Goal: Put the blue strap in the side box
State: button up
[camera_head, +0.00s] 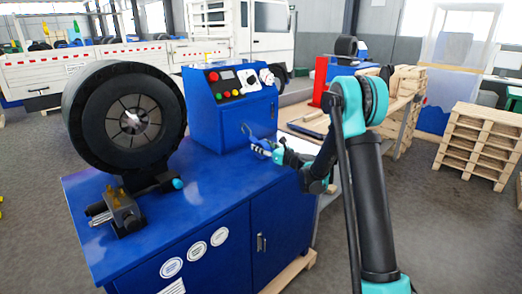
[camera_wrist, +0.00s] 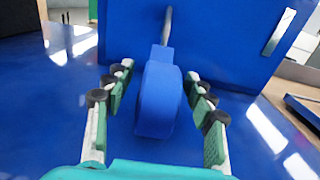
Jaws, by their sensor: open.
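The blue strap (camera_wrist: 158,100) shows in the wrist view as a rounded blue piece, upright below a grey metal hook (camera_wrist: 167,25). It appears to hang from that hook. My gripper (camera_wrist: 158,74) is open, with one finger on each side of the strap and a visible gap on both sides. In the head view my gripper (camera_head: 264,149) is beside the blue control box (camera_head: 205,119), near its hook (camera_head: 246,130). The strap is too small there to tell from the gripper. I cannot tell which thing is the side box.
The blue cabinet bench (camera_head: 150,229) lies below my gripper. A large black reel (camera_head: 125,115) and a metal fitting (camera_head: 119,210) stand on its left. A wooden workbench (camera_head: 305,118) with a red post (camera_head: 320,82) is behind. Stacked pallets (camera_head: 478,143) stand at right.

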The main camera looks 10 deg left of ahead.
jog(key=shift+w+a, duration=0.15)
jog(key=shift+a, duration=0.1)
grip_shut()
dwell(0.4)
jog(key=shift+d+r, duration=0.2)
jog(key=shift+r, duration=0.2)
notch_tip(320, 180, up, 6)
jog(key=shift+f, duration=0.1)
jog(key=shift+s+d+r, duration=0.25)
jog(key=shift+s+d, duration=0.2)
jog(key=shift+d, duration=0.05)
jog(key=v, duration=1.8)
jog(key=shift+s, duration=0.2)
